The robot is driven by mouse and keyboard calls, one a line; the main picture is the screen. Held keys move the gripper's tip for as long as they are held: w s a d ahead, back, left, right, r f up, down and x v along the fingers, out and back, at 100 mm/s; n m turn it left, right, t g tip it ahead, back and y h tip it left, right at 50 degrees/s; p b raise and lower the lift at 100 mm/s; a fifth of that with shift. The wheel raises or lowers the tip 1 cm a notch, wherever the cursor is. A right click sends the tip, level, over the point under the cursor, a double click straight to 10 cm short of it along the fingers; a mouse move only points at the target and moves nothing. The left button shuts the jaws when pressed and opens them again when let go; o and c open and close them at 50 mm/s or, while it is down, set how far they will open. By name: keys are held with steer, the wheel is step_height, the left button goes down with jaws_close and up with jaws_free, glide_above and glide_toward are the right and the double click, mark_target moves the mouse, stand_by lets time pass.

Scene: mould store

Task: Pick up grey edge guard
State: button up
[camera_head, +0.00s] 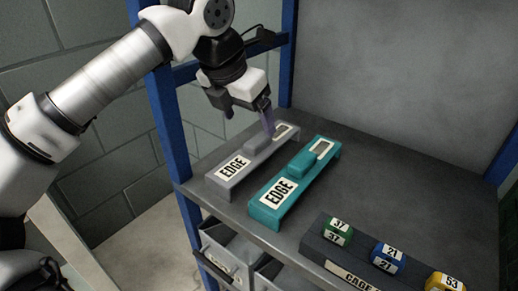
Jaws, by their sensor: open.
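The grey edge guard (227,171) lies on the left part of the shelf (400,195), with a white "EDGE" label at its near end and a raised block on top. My gripper (257,125) is above the far half of the grey guard, pointing down and open. One finger reaches down close to the raised block; I cannot tell whether it touches. Part of the guard's far half is hidden behind the finger. A teal edge guard (273,203) of the same form lies just to the right, parallel to it.
A dark gage block (345,262) with green, blue and yellow numbered pieces sits at the front right. Blue posts (172,130) stand at the shelf's left side. Grey bins (228,250) are below the shelf. The back right of the shelf is clear.

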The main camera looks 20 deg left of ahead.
mark_target(258, 139)
steer(key=x, duration=0.4)
steer(key=b+x, duration=0.1)
steer(key=x, duration=0.2)
steer(key=shift+s+d+f, duration=0.1)
steer(key=shift+d, duration=0.25)
steer(key=shift+c, duration=0.4)
steer(key=c, duration=0.9)
step_height(258, 139, up, 10)
steer(key=shift+r+p, duration=0.1)
steer(key=shift+p, duration=0.85)
